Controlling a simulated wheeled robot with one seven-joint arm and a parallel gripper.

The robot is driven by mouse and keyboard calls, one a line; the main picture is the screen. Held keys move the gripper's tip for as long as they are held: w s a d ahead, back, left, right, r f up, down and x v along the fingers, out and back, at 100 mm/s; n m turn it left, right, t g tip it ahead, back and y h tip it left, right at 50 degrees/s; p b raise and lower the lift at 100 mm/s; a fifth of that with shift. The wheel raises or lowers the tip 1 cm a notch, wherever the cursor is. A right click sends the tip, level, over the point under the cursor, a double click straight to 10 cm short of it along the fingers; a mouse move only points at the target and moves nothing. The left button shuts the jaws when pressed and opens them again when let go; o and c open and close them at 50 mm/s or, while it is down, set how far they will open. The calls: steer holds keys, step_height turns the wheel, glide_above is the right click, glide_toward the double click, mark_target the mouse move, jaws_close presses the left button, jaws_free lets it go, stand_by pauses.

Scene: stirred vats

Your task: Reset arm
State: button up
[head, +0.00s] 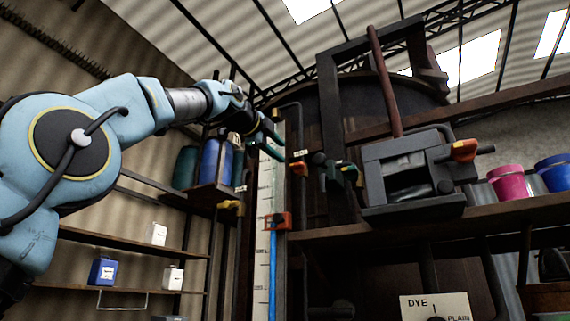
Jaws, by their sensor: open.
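My arm comes in from the left of the head view, raised and stretched toward the middle. My gripper (268,138) is at its end, with dark green fingers that are open and empty. It is in front of the upper part of a white level gauge (264,205), which has a blue column and a red slider. I cannot tell the exact gap between the fingers and the gauge.
A grey metal box (405,165) with an orange-tipped lever stands right of centre. Pink (509,182) and blue (555,172) buckets are on the right shelf. A DYE/PLAIN dial plate (436,306) is low right. Shelves with containers (103,272) are at left.

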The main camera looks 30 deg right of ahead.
steer(key=shift+s+a, duration=0.2)
steer(key=shift+a, duration=0.05)
stand_by(0.4)
